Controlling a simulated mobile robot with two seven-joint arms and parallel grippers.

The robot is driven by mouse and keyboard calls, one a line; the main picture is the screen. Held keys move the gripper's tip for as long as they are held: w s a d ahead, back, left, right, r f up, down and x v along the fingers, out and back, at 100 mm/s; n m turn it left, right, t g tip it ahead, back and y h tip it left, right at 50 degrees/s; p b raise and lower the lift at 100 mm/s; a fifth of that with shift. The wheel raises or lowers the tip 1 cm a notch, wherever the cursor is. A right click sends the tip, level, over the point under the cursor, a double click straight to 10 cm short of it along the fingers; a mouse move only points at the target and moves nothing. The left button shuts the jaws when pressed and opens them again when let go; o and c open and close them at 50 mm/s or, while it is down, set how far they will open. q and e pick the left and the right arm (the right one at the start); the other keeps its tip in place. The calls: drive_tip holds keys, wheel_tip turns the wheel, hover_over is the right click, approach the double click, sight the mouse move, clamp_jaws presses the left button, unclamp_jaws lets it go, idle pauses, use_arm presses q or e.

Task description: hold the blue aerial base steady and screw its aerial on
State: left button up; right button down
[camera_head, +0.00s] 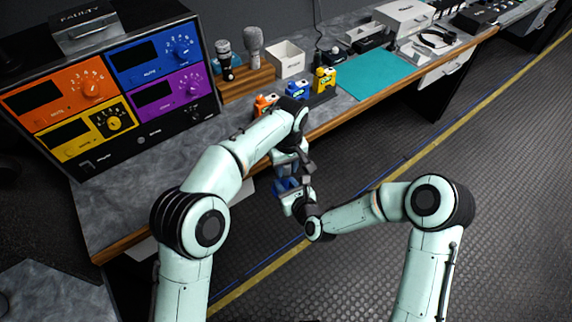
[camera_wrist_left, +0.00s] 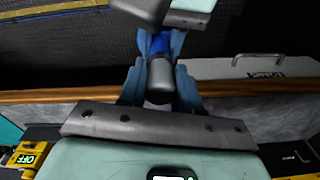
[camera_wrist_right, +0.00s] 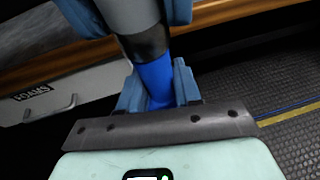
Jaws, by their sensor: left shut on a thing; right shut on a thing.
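My left gripper (camera_head: 291,172) and right gripper (camera_head: 286,188) meet in front of the bench edge. In the right wrist view, my right gripper (camera_wrist_right: 158,92) is shut on a bright blue round piece (camera_wrist_right: 155,76). A black band (camera_wrist_right: 148,43) and a grey cylinder (camera_wrist_right: 130,14) continue from it in line, up to a finger of my left gripper. In the left wrist view, my left gripper (camera_wrist_left: 160,88) is shut around the dark grey cylinder (camera_wrist_left: 160,76), with the blue piece (camera_wrist_left: 162,43) beyond it. The parts appear to touch; I cannot tell how tightly they are joined.
The bench carries a coloured panel (camera_head: 110,85), two microphones in a wooden rack (camera_head: 245,84), orange (camera_head: 265,104), blue (camera_head: 296,90) and yellow (camera_head: 325,79) packs, and a teal mat (camera_head: 372,74). The wooden bench edge (camera_head: 350,115) runs close behind my grippers. The floor (camera_head: 480,130) is clear.

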use_arm(q)
drive_tip(key=m, duration=1.9)
drive_tip(key=shift+m, duration=0.3)
drive_tip(key=m, duration=0.6)
drive_tip(key=shift+m, duration=0.3)
drive_tip(key=m, duration=1.1)
drive_tip(key=shift+w, duration=0.1)
drive_tip(key=m, duration=0.9)
drive_tip(key=shift+s+d+f, duration=0.15)
drive_tip(key=shift+s+f, duration=0.05)
drive_tip(key=shift+f, duration=0.15)
drive_tip(key=shift+m, duration=0.9)
drive_tip(key=shift+w+r+m, duration=0.1)
drive_tip(key=shift+r+m, duration=0.15)
drive_tip(key=shift+m, duration=0.05)
